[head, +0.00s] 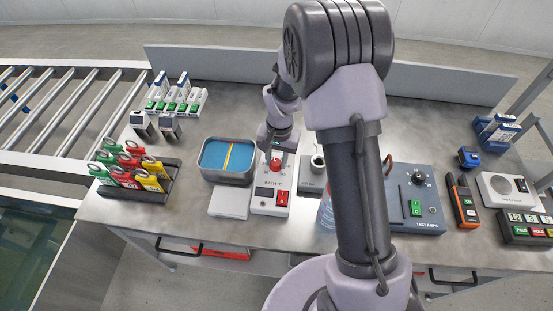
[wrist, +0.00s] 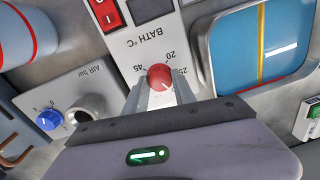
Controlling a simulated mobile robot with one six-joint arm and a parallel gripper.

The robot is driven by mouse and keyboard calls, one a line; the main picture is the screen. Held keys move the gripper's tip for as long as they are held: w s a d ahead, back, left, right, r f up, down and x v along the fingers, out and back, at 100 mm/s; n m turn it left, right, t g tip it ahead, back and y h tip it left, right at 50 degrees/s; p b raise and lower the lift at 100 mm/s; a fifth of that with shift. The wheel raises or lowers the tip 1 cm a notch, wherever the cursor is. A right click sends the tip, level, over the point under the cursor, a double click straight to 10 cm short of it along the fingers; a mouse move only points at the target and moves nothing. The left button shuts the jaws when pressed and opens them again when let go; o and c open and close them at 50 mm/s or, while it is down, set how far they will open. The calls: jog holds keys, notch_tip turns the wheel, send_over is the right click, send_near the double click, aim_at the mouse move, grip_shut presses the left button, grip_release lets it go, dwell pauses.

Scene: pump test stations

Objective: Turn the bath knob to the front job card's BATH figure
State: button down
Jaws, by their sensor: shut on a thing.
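The bath knob (wrist: 160,76) is a red round knob on the white bath control box (head: 268,201). In the wrist view the box reads "BATH °C", with scale figures 20, 25 and 45 near the knob; the rest of the scale is hidden by my gripper. My gripper (wrist: 160,88) is shut on the knob, one finger on each side. In the head view my gripper (head: 276,158) comes down onto the knob from above. A small pale pointer mark shows on the knob, but its exact reading is unclear. I cannot make out a job card's BATH figure.
A red switch (head: 282,198) is on the box. An air unit (wrist: 60,110) with a blue knob stands close by. A test amps box (head: 416,200) is to the right.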

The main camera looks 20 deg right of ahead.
aim_at(280, 163)
jog(key=c, duration=1)
grip_release()
jog(key=shift+c, duration=0.2)
notch_tip(280, 163, up, 17)
jog(key=p, duration=0.5)
jog(key=shift+s+d+r+p, duration=0.2)
jog(key=shift+s+d+p, duration=0.1)
jog(key=shift+d, duration=0.1)
jog(key=s+a+r+t+b, duration=0.2)
jog(key=s+r+t+b, duration=0.15)
jog(key=s+r, duration=0.55)
jog(key=s+a+r+n+t+y+b, duration=0.1)
jog(key=s+a+t+b, duration=0.1)
jog(key=s, duration=1.1)
jog(key=shift+s+a+b, duration=0.3)
jog(key=shift+a+b, duration=0.1)
jog(key=shift+a, duration=0.05)
